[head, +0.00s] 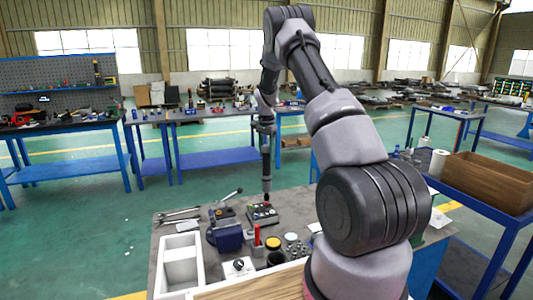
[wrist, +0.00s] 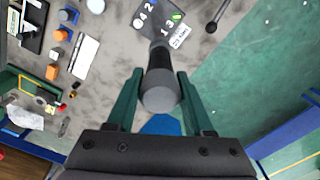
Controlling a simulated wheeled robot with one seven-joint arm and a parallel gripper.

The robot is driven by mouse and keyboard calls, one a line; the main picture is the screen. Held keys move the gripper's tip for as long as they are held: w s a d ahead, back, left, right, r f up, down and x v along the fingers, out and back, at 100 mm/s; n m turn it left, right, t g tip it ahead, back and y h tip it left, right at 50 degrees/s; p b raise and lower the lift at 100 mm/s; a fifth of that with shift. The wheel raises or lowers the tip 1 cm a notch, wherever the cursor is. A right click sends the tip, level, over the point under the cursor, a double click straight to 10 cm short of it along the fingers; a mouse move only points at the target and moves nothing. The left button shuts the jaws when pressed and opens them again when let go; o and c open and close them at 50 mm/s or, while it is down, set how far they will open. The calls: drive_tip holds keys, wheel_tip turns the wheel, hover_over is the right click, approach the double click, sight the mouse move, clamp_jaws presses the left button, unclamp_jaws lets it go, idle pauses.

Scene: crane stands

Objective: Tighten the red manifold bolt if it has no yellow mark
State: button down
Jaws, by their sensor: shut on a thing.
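My gripper (wrist: 158,78) is shut on a dark cylindrical tool (wrist: 160,88) with a grey end. In the head view my gripper (head: 266,130) is above the workbench, and the tool (head: 266,172) hangs upright from it. The tool's lower end is at or just above a dark manifold block (head: 262,216) with small coloured spots on top. In the wrist view the block (wrist: 150,16) shows white numbers, a green mark and a white label. The tool hides part of the block. I cannot make out the red bolt or whether it has a yellow mark.
The grey bench (head: 165,240) also holds a blue vise (head: 228,239), wrenches (head: 180,213), a white tray (head: 182,265), a red cylinder (head: 257,235) and a yellow-topped cup (head: 273,242). A long-handled tool (head: 229,196) lies close left of the block.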

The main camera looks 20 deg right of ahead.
drive_tip(key=shift+f, duration=1)
idle(3.4)
